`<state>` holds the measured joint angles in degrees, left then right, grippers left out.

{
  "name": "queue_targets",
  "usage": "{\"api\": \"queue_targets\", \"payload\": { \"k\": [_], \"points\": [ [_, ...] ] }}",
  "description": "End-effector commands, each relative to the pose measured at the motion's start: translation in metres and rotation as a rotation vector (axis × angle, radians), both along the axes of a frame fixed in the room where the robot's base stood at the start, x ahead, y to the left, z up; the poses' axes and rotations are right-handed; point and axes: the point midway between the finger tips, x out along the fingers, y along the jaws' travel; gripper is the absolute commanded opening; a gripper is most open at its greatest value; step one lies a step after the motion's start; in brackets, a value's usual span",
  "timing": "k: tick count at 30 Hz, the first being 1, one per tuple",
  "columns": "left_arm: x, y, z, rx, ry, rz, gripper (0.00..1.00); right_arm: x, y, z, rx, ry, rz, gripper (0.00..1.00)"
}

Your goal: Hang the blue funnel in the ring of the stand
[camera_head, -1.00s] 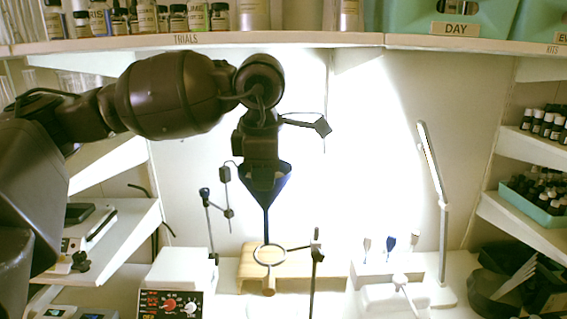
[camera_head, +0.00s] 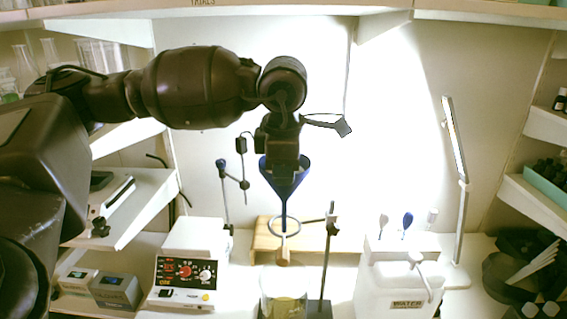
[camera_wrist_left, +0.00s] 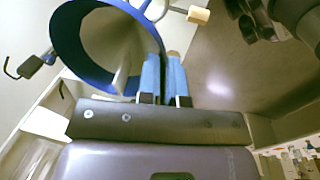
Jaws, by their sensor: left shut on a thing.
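The blue funnel (camera_head: 297,168) hangs upright below my left gripper (camera_head: 284,160), cone up and stem down. My left gripper is shut on the funnel's rim side; in the left wrist view the two blue fingers (camera_wrist_left: 163,72) are against the edge of the wide blue funnel (camera_wrist_left: 66,45). The stand's ring (camera_head: 271,227) is held out to the left from an upright rod (camera_head: 325,262). The stem's lower end overlaps the ring in the head view; I cannot tell whether it is inside it. My right gripper is not in view.
A beaker with yellowish liquid (camera_head: 284,305) stands under the ring. A wooden block (camera_head: 262,240) is behind. A control box (camera_head: 186,275) stands left, a white water container (camera_head: 385,290) right. A thin clamp stand (camera_head: 224,190) rises at the back left.

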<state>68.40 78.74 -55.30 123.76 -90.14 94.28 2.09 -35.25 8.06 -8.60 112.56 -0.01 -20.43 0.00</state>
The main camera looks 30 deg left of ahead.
Motion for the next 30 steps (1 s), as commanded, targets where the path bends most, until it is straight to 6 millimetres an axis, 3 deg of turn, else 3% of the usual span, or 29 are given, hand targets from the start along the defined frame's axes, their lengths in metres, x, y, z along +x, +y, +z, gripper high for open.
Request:
{"api": "queue_targets", "payload": {
  "k": [30],
  "points": [
    [0.000,0.000,-0.084,0.000,0.001,-0.001,0.00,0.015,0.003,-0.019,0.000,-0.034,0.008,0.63]
  ]
}}
